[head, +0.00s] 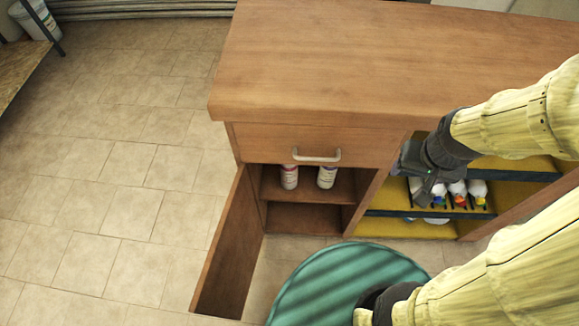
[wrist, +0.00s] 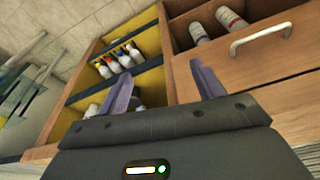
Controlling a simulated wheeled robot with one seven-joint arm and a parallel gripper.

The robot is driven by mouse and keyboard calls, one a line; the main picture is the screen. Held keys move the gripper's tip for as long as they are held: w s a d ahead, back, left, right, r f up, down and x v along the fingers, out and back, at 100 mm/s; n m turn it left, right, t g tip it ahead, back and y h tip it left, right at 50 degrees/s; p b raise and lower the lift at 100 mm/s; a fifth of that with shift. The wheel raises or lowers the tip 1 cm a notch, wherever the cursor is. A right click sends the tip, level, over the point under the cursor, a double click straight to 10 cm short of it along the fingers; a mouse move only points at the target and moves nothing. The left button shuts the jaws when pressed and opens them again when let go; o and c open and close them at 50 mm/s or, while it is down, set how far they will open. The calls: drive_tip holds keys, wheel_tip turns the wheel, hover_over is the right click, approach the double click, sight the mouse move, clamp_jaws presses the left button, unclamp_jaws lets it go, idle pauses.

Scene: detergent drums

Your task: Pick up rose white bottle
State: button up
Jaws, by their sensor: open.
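Two white bottles stand side by side on the upper shelf of the open cupboard below the drawer. The left one (head: 289,177) shows reddish marks on white, and the right one (head: 326,177) has a darker band. Which is the rose white bottle is hard to tell at this size. In the wrist view two pale bottles with reddish bands (wrist: 198,33) (wrist: 232,21) show at the top right, beyond the fingers. My gripper (head: 410,175) is open and empty, in front of the yellow shelf bay, right of the bottles. Its two fingers (wrist: 162,75) are apart in the wrist view.
The drawer with a pale handle (head: 317,156) sits above the bottles. The cupboard door (head: 228,250) stands open at the left. The yellow bay (head: 400,228) holds several bottles with coloured caps (head: 458,190). The wooden counter top (head: 390,60) is bare. Tiled floor (head: 110,190) is clear at left.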

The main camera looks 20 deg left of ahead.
drive_tip(key=o, duration=0.4)
drive_tip(key=s+b+x, duration=0.1)
drive_tip(key=b+x, duration=0.6)
drive_tip(key=s+b+x, duration=0.2)
drive_tip(key=b+x, duration=0.5)
drive_tip(key=x, duration=0.1)
drive_tip(key=s+a+f+b+x, duration=0.1)
drive_tip(key=b+x, duration=0.6)
drive_tip(key=b, duration=0.1)
drive_tip(key=shift+s+f, duration=0.1)
drive_tip(key=shift+f, duration=0.3)
drive_tip(key=shift+o, duration=0.2)
drive_tip(key=w+a+f+t+y+b, duration=0.1)
drive_tip(key=w+a+f+t+b, duration=0.1)
drive_tip(key=w+a+f+b, duration=0.45)
drive_tip(key=w+a+f+t+b, duration=0.25)
drive_tip(key=a+f, duration=0.25)
drive_tip(key=f, duration=0.4)
drive_tip(key=s+a+f+t, duration=0.15)
drive_tip(key=a+t, duration=0.45)
drive_tip(key=a, duration=0.6)
drive_tip(key=s+a+r+n+t+y, duration=0.1)
drive_tip(key=s+a+n+t+y, duration=0.2)
drive_tip(key=s+a+t+y, duration=0.1)
drive_tip(key=shift+a+r, duration=0.25)
drive_tip(key=shift+a, duration=0.55)
